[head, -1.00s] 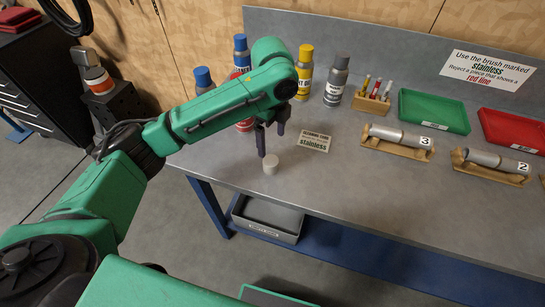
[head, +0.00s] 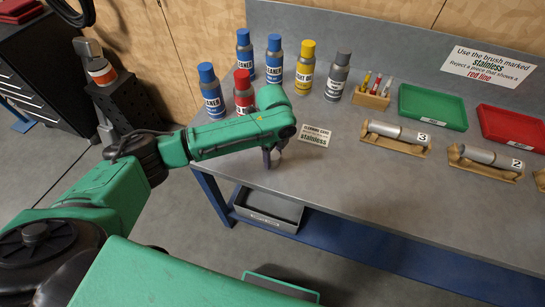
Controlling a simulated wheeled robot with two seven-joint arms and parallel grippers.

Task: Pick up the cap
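My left gripper (head: 269,155) points down at the front edge of the grey workbench, with the green wrist above it. The cap, a small pale cylinder a second ago, does not show now; its place on the bench front is behind the gripper and wrist. Only a dark finger and a bit of the fingertips show, so I cannot tell how far apart the fingers are or whether they touch the cap. My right gripper is not in view.
Several spray cans stand behind the arm, with a red-capped can (head: 243,92) close to it. A small card (head: 314,136) lies right of the gripper. A brush block (head: 371,99), green tray (head: 433,105), red tray (head: 512,125) and tubes on wooden cradles stand farther right.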

